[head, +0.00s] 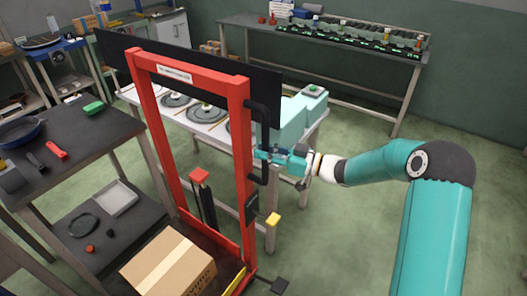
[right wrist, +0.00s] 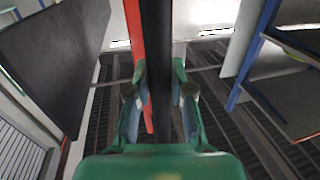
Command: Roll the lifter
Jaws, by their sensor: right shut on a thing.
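The lifter (head: 243,123) is a red upright frame with a black handle on its right post and a cardboard box (head: 168,265) on its low platform. My right gripper (head: 262,156) reaches in from the right and is shut on the black handle (head: 263,118) at its lower part. In the right wrist view the black bar (right wrist: 160,75) runs between the two fingers of the gripper (right wrist: 159,98), with the red post (right wrist: 134,40) beside it. My left gripper is not in view.
A dark shelf table (head: 95,145) with a pan and tools stands close on the left. A long bench (head: 330,32) lines the back wall. Green floor (head: 350,240) is open to the right.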

